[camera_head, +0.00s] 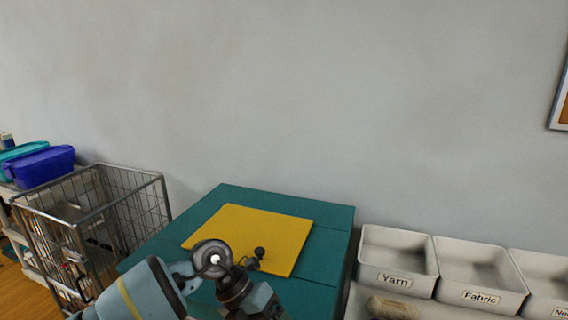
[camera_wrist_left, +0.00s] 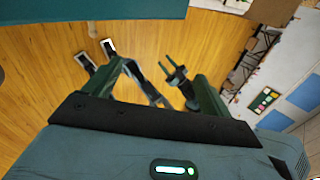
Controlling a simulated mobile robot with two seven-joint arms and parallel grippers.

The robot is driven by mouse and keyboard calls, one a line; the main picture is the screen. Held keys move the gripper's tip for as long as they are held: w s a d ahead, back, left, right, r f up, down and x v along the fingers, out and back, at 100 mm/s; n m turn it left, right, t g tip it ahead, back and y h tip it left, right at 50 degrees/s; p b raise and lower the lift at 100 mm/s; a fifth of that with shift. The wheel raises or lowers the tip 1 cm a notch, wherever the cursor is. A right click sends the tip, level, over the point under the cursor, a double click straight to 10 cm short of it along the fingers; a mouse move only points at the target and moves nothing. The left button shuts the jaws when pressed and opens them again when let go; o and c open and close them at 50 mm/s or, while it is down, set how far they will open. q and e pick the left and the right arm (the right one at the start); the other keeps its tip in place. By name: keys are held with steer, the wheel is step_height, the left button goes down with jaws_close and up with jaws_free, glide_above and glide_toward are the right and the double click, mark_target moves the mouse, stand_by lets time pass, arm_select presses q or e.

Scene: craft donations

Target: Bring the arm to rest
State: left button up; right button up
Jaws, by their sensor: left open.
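My left gripper (camera_wrist_left: 137,62) shows in the left wrist view with its fingers spread apart and nothing between them. Wooden floor lies behind the fingers. In the head view my left arm (camera_head: 150,290) comes in at the bottom, bent, in front of the teal table's near side. The gripper itself cannot be made out there. My right arm and gripper are in neither view.
A teal table (camera_head: 335,240) bears a yellow mat (camera_head: 270,228). Pale bins labelled Yarn (camera_head: 395,281) and Fabric (camera_head: 480,299) stand to the right. A wire cart (camera_head: 150,205) stands left, near a blue container (camera_head: 42,166). Open floor (camera_wrist_left: 60,110) shows around the gripper.

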arm_select(q)
steer(key=s+d+r+n+h, duration=0.1)
steer(key=s+d+n+h, duration=0.3)
steer(key=s+d+h, duration=0.4)
steer(key=a+f+n+t+y, duration=0.4)
steer(key=a+f+n+t, duration=0.5)
steer(key=n, duration=0.5)
steer(key=a+f+n+t+y, duration=0.35)
steer(key=a+n+t, duration=0.25)
steer(key=n+t, duration=0.6)
steer(key=s+a+f+n+g+y, duration=0.3)
steer(key=s+f, duration=0.4)
steer(key=s, duration=0.3)
steer(key=s+a+f+n+g+y, duration=0.3)
steer(key=s+a+f+n+g, duration=0.3)
steer(key=s+a+f, duration=0.2)
steer(key=shift+s+a+f, duration=0.15)
steer(key=shift+s, duration=0.85)
